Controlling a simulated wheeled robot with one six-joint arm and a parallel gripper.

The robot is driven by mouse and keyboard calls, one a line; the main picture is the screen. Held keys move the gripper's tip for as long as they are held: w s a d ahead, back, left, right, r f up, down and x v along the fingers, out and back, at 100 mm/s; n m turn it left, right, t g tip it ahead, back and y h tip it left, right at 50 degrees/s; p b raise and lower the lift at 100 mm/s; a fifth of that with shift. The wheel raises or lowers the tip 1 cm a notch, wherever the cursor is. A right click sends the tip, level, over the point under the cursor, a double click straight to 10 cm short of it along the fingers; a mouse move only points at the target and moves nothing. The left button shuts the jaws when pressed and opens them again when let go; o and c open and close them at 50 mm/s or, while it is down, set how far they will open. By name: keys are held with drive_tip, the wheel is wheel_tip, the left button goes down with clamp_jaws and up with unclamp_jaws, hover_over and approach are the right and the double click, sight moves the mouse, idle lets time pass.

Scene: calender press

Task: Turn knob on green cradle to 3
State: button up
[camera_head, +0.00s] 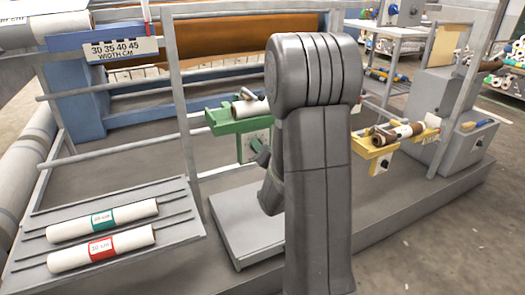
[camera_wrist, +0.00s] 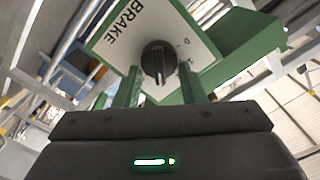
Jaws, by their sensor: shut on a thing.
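The green cradle (camera_head: 232,121) stands behind my arm in the head view, with a white roll (camera_head: 249,108) on it. In the wrist view its green body (camera_wrist: 240,52) carries a white plate (camera_wrist: 122,40) marked BRAKE, seen turned at an angle. The round black knob (camera_wrist: 153,56) sits on this plate. A pale mark shows on the knob's lower side in the picture; small marks on the plate to its right are too small to read. My gripper (camera_wrist: 159,72) is shut on the knob, one finger on each side. In the head view my arm hides much of it.
A yellow cradle (camera_head: 379,152) with a brown and white roll stands to the right. Two labelled rolls, green-banded (camera_head: 103,219) and red-banded (camera_head: 102,249), lie on a rack at the left. Grey rails (camera_head: 184,110) stand close to the green cradle.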

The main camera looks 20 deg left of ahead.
idle(0.4)
drive_tip(key=o, duration=1)
drive_tip(key=v, duration=1.3)
drive_tip(key=shift+s+d+p, duration=0.25)
drive_tip(key=shift+p, duration=0.1)
drive_tip(key=x, duration=1.3)
drive_tip(key=shift+w+a+b, duration=0.25)
drive_tip(key=shift+w+b, duration=0.05)
drive_tip(key=shift+s, duration=0.1)
